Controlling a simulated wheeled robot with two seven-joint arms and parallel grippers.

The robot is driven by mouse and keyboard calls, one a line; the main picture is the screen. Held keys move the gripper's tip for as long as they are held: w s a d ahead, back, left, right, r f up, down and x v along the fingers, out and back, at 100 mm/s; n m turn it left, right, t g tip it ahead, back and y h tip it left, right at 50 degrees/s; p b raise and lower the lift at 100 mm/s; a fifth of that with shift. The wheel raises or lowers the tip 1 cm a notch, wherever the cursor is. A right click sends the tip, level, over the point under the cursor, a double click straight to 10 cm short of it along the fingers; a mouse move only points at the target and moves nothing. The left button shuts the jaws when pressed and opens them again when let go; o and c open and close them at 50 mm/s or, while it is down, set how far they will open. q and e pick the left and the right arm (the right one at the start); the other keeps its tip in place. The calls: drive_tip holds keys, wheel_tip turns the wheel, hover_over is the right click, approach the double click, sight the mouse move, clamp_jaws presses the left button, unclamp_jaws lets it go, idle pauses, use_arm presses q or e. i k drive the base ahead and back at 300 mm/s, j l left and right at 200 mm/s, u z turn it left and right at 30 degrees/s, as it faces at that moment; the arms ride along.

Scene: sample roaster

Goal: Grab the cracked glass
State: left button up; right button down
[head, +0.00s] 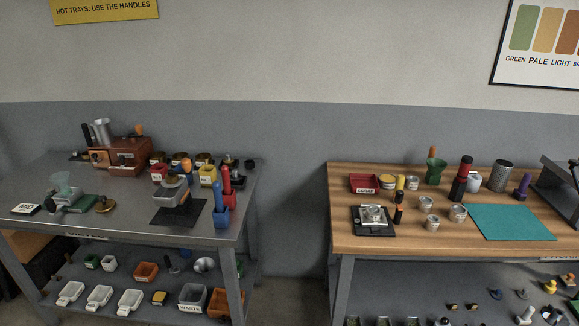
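No glass with a visible crack can be made out at this size. A pale, see-through cup or funnel shape (62,182) stands on a small device at the left of the grey metal table (130,222). A pale, cup-like vessel (474,183) stands behind the red and black cylinder on the wooden table (400,243); I cannot tell if it is glass. Neither of my grippers is in view.
A red scrap tray (364,191), several tins, a teal mat (510,236) and a dark machine (556,192) are on the wooden table. A floor gap separates the two tables. Lower shelves hold bins, including a waste bin (192,309).

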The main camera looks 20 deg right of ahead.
sight(373, 212)
drive_tip(key=z, duration=1.3)
drive_tip(key=i+l+u, duration=0.2)
drive_tip(key=i+l, duration=0.25)
drive_tip(key=l, duration=0.15)
drive_tip(key=i+l+u, duration=0.2)
drive_tip(key=i+l, duration=0.15)
drive_tip(key=l, duration=0.3)
drive_tip(key=i+l+u, duration=0.1)
drive_tip(key=l, duration=0.25)
drive_tip(key=i+l, duration=0.25)
drive_tip(key=i+l+u, duration=0.15)
drive_tip(key=l, duration=0.35)
